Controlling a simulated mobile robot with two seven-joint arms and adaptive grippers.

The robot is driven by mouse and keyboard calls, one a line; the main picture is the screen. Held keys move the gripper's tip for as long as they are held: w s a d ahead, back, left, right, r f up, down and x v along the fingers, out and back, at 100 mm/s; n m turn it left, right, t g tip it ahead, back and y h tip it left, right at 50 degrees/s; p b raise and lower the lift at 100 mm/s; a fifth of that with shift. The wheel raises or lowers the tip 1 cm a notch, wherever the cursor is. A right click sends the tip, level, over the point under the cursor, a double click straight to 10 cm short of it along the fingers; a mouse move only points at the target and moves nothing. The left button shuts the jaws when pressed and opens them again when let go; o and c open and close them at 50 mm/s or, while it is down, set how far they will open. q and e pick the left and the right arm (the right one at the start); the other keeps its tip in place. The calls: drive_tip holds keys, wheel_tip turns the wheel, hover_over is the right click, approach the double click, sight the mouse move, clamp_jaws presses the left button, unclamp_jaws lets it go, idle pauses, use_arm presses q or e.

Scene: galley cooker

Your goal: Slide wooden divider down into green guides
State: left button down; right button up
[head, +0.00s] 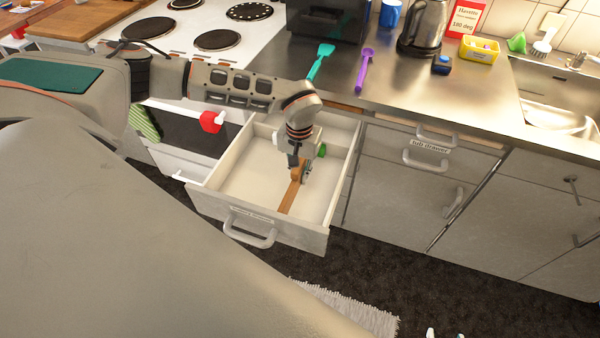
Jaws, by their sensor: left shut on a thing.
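The wooden divider (290,196) is a narrow brown strip inside the open drawer (244,180), running from my left gripper towards the drawer front. My left gripper (300,172) points down into the drawer and is shut on the divider near its far end. I cannot tell whether the divider touches the drawer floor. One green guide (321,150) shows at the right of the drawer, just beyond and right of the gripper. No other guide is clearly visible; my wrist hides part of the drawer's back. My right gripper is not in view.
The drawer's front panel with its handle (250,232) sticks out over the dark floor. The counter (400,85) behind holds a teal utensil (320,61), a purple spoon (364,70) and a kettle (424,27). The cooker (210,35) stands left, a sink (555,95) right.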

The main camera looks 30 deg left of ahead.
use_arm(q)
drive_tip(key=shift+f, duration=0.25)
drive_tip(key=shift+f, duration=0.35)
drive_tip(key=shift+f+b, duration=0.8)
drive_tip(key=shift+f, duration=0.4)
drive_tip(key=c, duration=1.9)
unclamp_jaws()
drive_tip(key=shift+f, duration=0.1)
drive_tip(key=o, duration=0.6)
